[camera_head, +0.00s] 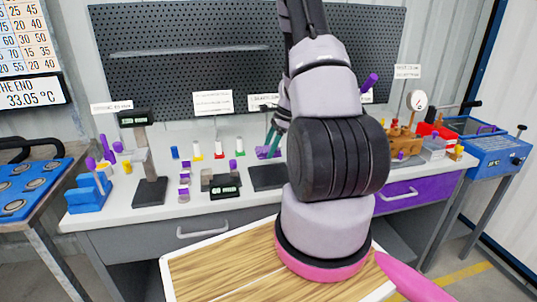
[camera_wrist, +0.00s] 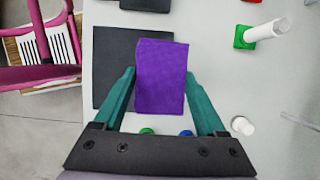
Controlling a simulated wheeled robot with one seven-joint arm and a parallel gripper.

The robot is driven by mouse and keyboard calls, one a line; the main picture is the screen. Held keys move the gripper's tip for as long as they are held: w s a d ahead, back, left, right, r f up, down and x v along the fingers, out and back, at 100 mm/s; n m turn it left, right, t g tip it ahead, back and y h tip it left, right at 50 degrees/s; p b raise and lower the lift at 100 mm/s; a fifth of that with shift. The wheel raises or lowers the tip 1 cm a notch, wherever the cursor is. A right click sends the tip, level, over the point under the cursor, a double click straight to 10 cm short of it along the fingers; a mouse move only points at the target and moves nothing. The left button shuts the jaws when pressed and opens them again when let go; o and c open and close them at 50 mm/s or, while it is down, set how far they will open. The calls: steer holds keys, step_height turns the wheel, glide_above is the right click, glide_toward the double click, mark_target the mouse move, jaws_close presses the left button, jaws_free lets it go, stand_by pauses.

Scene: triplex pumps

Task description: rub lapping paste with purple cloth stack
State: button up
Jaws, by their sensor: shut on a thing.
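My gripper (camera_wrist: 160,95) shows in the wrist view with its two teal fingers shut on the sides of a purple cloth stack (camera_wrist: 161,75). The stack is a purple block with a rough fabric look, and it overlaps the right part of a dark square mat (camera_wrist: 110,75). I cannot tell whether the stack touches the mat. In the head view my arm hides most of the gripper; a bit of the purple stack (camera_head: 268,153) shows by the dark mat (camera_head: 268,178). I cannot make out any lapping paste.
In the wrist view a white peg on a green base (camera_wrist: 244,38) and a white cylinder (camera_wrist: 243,126) stand to the right. In the head view several small parts, a black display (camera_head: 225,187) and a blue holder (camera_head: 90,195) stand on the white bench. A perforated panel (camera_head: 190,60) closes the back.

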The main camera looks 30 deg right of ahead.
steer(key=shift+r, duration=1.45)
